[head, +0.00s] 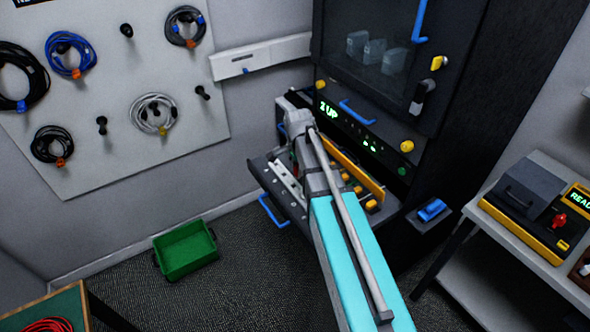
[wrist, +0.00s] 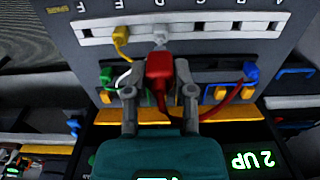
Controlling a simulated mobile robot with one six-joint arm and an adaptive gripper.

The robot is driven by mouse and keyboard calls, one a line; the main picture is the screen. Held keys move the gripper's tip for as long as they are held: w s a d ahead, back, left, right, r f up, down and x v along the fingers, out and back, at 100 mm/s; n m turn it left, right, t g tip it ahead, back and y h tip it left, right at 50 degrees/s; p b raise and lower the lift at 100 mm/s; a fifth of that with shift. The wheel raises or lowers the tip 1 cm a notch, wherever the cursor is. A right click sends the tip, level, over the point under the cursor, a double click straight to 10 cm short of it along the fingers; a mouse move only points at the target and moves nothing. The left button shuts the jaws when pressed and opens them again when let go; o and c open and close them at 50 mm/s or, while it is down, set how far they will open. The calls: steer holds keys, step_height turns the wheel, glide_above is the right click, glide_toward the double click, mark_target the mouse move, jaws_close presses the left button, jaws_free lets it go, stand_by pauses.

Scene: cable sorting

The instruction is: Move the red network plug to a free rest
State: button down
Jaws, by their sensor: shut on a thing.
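In the wrist view my gripper (wrist: 160,92) is shut on the red network plug (wrist: 159,67), with one finger on each side. Its red cable (wrist: 232,104) curves off to the right. Beyond the plug is a white strip of rests (wrist: 205,28) with dark slots and letters along it. Several slots to the right look empty. The red plug is just short of the strip; its height above the panel is unclear. In the head view my arm hides the plug.
A green plug (wrist: 106,75) and a blue plug (wrist: 250,71) are to either side of my gripper. Orange blocks line the near edge. In the head view, the dark rack cabinet (head: 470,110) rises behind the pulled-out tray, and a green bin (head: 187,252) is on the floor.

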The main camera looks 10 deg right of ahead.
mark_target(297, 167)
steer(key=shift+r, duration=0.15)
steer(key=shift+r+p, duration=1.6)
steer(key=shift+p, duration=0.15)
steer(key=shift+a, duration=0.1)
